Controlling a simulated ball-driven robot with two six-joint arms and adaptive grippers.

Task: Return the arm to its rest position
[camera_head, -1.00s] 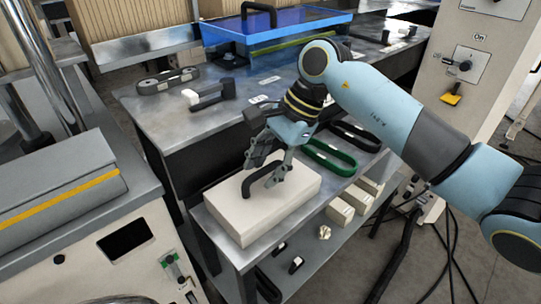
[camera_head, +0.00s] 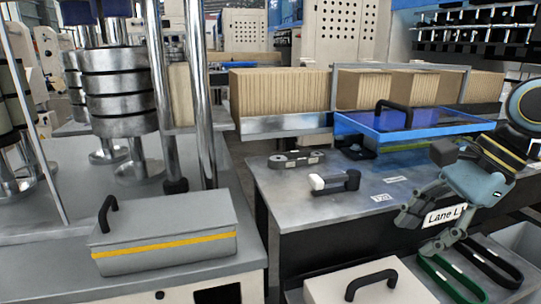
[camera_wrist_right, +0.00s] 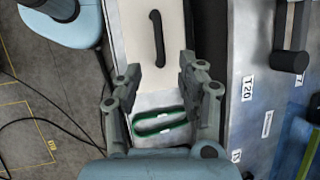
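My right gripper (camera_head: 425,232) is at the right of the head view, in front of the table's edge and above the lower shelf. Its two fingers are spread with nothing between them. The right wrist view also shows it open and empty (camera_wrist_right: 158,74). The right arm comes in from the right edge, mostly out of frame. A cream box (camera_head: 325,290) with a black handle (camera_head: 371,283) lies below and left of the gripper, apart from it. In the right wrist view the box (camera_wrist_right: 133,35) and its handle (camera_wrist_right: 157,38) lie beyond the fingertips. My left gripper is not in view.
A dark worktable (camera_head: 290,195) carries a black handle tool with a white end (camera_head: 335,182) and a blue-lidded tray (camera_head: 400,130). Green (camera_head: 440,283) and black (camera_head: 485,270) loops lie near the gripper. A grey machine cover (camera_head: 165,235) stands left.

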